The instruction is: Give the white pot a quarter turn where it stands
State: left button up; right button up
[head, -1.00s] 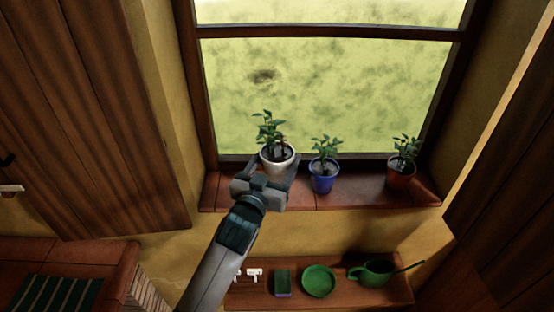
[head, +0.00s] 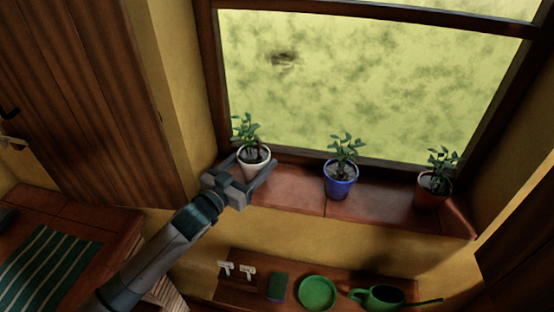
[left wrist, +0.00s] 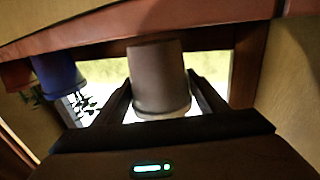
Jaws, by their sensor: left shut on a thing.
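The white pot (head: 254,172) with a leafy green plant (head: 246,132) stands upright on the brick window sill, at its left end in the head view. My left gripper (head: 253,177) is shut on the white pot, one finger on each side, reaching in from the front left. In the left wrist view the pot (left wrist: 158,75) looks upside down and grey in shadow between the two fingers; its plant is hidden there. My right gripper shows in neither view.
A blue pot (head: 340,185) and a terracotta pot (head: 432,190) with plants stand farther right on the sill (head: 295,190). The window (head: 370,90) is close behind. A striped cloth (head: 45,265) lies left.

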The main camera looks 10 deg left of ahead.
pick_arm(q)
jog(key=shift+w+a, duration=0.1)
jog(key=shift+a, duration=0.45)
jog(key=shift+n+y, duration=0.3)
jog(key=shift+y, duration=0.1)
jog(key=shift+f+n+t+y+b, duration=0.1)
jog(key=shift+n+t+y+b, duration=0.3)
jog(key=shift+n+y+b, duration=0.15)
jog(key=shift+n+t+y+b, duration=0.3)
jog(key=shift+n+y+b, duration=0.65)
jog(key=shift+y, duration=1)
jog(key=shift+f, duration=0.3)
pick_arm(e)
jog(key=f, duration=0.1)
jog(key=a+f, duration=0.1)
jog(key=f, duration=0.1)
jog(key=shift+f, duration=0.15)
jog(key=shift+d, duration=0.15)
